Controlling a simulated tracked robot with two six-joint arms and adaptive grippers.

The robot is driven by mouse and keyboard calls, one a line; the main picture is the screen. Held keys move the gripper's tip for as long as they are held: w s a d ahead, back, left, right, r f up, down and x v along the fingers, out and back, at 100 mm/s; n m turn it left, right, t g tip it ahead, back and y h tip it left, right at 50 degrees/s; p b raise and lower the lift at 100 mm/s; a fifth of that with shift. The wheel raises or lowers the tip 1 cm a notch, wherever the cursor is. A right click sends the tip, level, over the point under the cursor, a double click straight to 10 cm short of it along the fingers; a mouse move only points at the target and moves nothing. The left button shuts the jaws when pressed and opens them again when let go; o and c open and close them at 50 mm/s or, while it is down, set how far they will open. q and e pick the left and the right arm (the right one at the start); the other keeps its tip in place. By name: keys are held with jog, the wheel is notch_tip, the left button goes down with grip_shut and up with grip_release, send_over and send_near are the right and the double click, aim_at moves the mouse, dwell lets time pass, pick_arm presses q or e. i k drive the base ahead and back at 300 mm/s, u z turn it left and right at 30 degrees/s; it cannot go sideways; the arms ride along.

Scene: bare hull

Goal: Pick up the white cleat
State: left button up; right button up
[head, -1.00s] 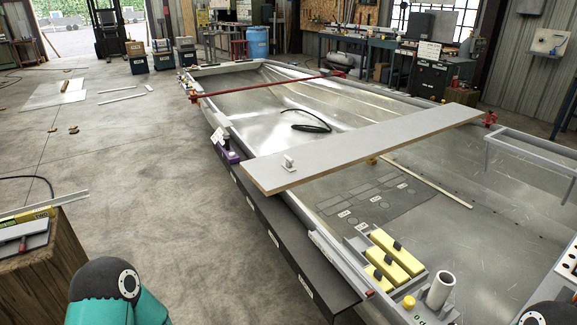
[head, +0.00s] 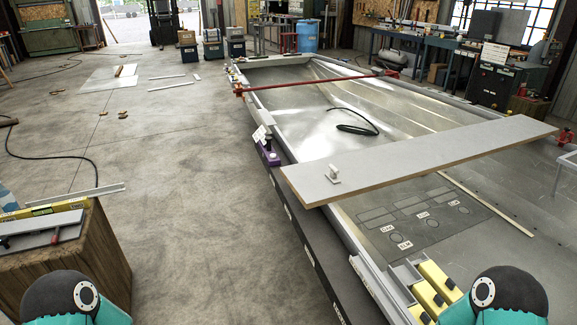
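The white cleat (head: 333,174) is a small piece standing near the left end of a grey plank (head: 420,158) in the head view. The plank lies across the open metal hull (head: 318,128). Nothing of mine touches the cleat. Only the teal and black upper parts of my arms show, at the bottom left and bottom right. Both grippers are out of the frame.
A purple-based item (head: 268,154) sits at the hull's left edge. Yellow blocks (head: 436,284) lie in the near corner. A red bar (head: 315,83) spans the hull farther back. A wooden block with tools (head: 72,262) stands at left. The floor between is clear.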

aim_at(332, 176)
jog(key=u, duration=0.55)
jog(key=i, duration=2.5)
jog(key=z, duration=0.75)
